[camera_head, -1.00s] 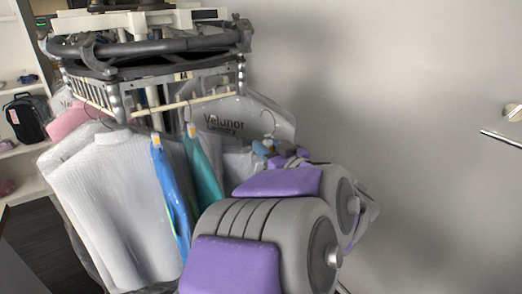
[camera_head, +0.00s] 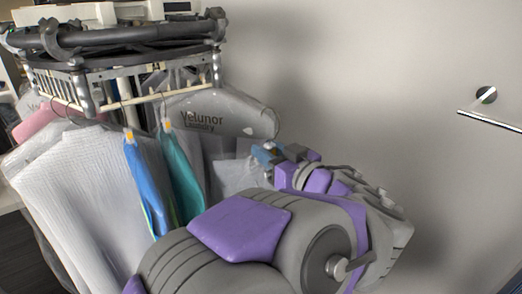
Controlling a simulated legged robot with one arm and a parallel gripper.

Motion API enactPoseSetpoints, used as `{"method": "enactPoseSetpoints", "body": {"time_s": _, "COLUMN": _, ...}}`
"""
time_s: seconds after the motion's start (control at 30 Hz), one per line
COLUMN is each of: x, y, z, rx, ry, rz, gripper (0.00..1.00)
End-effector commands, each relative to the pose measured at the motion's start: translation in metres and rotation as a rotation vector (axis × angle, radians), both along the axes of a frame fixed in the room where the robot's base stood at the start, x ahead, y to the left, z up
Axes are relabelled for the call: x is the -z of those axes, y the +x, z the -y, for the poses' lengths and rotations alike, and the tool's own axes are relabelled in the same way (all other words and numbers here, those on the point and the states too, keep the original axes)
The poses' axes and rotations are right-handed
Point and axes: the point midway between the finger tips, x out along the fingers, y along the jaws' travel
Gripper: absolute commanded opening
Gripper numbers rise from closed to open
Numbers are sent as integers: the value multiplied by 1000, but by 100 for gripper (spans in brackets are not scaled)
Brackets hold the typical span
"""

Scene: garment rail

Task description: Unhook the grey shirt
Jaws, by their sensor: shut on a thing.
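The grey shirt (camera_head: 232,176) appears as a pale grey garment in the middle of the view, to the right of the teal garment and partly behind my arm. My gripper (camera_head: 266,154), with small blue-grey fingers, is at the upper right edge of this garment and is shut on it. The exact grip, on cloth or hanger, is too small to tell. The garment's lower part is hidden by my arm. No hanger hook shows clearly above my gripper.
A rail (camera_head: 150,98) under a dark curved frame carries several garments. A wall bracket (camera_head: 487,118) is at right. Open space lies between.

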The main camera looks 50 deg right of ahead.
Motion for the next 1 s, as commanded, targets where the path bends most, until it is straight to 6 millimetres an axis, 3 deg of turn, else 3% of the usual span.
{"method": "enactPoseSetpoints", "body": {"time_s": 1.0, "x": -2, "y": -90, "z": -20, "rx": 6, "ry": 4, "rz": 1, "gripper": 0}}
